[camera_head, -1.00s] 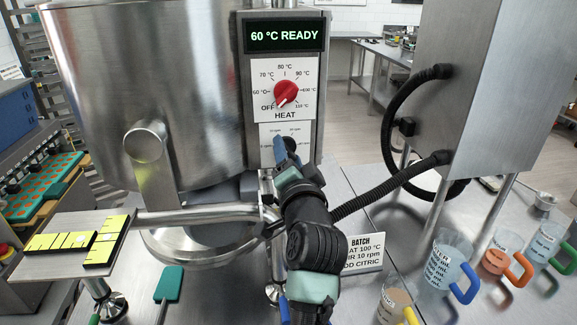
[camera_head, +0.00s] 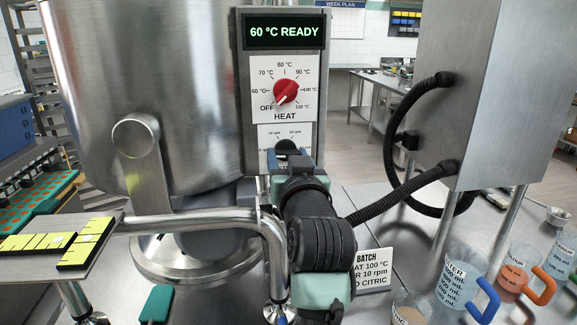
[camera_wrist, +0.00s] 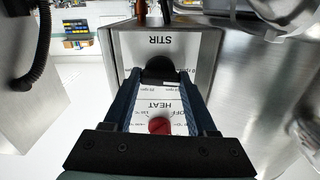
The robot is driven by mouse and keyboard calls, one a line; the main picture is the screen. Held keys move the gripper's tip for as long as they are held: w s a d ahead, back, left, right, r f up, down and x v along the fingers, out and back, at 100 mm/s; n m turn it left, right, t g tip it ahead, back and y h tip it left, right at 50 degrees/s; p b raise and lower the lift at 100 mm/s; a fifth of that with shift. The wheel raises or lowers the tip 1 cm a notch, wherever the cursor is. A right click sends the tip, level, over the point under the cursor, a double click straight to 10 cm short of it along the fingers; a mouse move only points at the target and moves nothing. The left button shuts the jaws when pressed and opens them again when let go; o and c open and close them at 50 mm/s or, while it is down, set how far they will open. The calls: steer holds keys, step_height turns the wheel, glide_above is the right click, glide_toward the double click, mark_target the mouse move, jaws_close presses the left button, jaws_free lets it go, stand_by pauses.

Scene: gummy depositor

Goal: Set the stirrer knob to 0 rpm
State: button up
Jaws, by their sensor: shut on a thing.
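The stirrer knob (camera_head: 286,147) is black and sits on the lower white dial plate of the steel control panel, below the heat dial. My gripper (camera_head: 288,158) is at this knob, partly hiding it and its dial in the head view. In the wrist view, the black knob (camera_wrist: 160,69) lies between the two blue fingers of my gripper (camera_wrist: 159,76), which are shut on it. The STIR label (camera_wrist: 174,41) shows upside down. The knob's pointer and exact setting cannot be read.
The red heat knob (camera_head: 286,92) is just above, and shows between the fingers in the wrist view (camera_wrist: 160,126). A display (camera_head: 284,32) reads 60 °C READY. The steel kettle (camera_head: 150,90) stands left; a steel cabinet (camera_head: 490,90) and beakers (camera_head: 455,283) are right.

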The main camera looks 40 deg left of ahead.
steer(key=shift+f+n+b, duration=0.1)
steer(key=shift+n+b, duration=0.2)
steer(key=shift+n, duration=0.3)
steer(key=o, duration=1.4)
steer(key=shift+c, duration=0.2)
steer(key=b+v, duration=0.1)
steer(key=v, duration=1.2)
steer(key=shift+b, duration=0.4)
